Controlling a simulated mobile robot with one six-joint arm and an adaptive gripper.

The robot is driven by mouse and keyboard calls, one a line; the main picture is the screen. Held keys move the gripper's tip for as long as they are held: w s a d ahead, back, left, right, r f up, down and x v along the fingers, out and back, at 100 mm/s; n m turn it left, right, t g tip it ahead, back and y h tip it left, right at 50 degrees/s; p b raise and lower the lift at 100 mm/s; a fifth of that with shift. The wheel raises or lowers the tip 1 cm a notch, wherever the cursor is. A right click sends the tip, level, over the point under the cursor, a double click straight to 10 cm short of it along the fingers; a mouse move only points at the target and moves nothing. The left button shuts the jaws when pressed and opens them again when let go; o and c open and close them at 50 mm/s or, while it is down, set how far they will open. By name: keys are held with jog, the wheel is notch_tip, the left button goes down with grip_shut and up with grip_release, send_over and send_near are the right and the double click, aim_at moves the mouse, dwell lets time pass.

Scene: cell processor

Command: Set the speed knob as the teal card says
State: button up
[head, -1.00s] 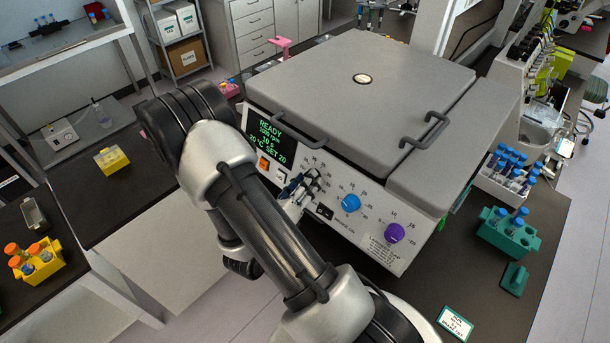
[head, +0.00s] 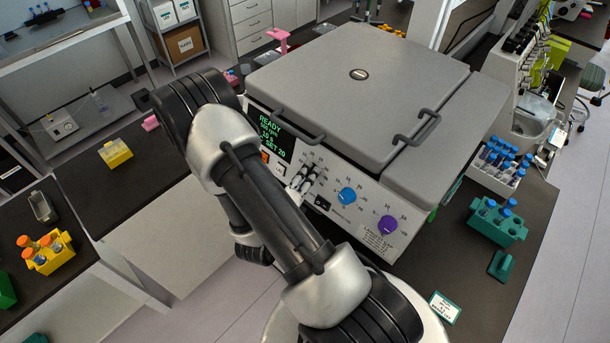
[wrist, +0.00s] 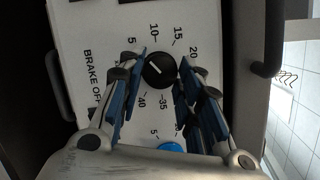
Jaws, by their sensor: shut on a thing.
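The speed knob (wrist: 158,71) is dark and round in the wrist view, on a white panel with numbers around it. Its white mark seems to point up and left, between the 5 and the 10. My gripper (wrist: 160,88) has its blue-padded fingers on both sides of the knob, shut on it. In the head view my gripper (head: 303,182) is at the left dial of the panel and hides that knob. The teal-edged card (head: 445,308) lies on the dark bench at the lower right; its writing is too small to read. The display (head: 270,133) shows READY in green.
A blue knob (head: 347,196) and a purple knob (head: 387,224) sit right of my gripper. The grey lid (head: 360,75) with two handles is above the panel. A teal tube rack (head: 497,222) stands on the bench at the right.

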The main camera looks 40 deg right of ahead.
jog(key=o, duration=1.1)
jog(key=shift+a, duration=0.1)
jog(key=v, duration=1.1)
jog(key=shift+s+a, duration=0.2)
jog(key=shift+a, duration=0.15)
jog(key=shift+r, duration=0.1)
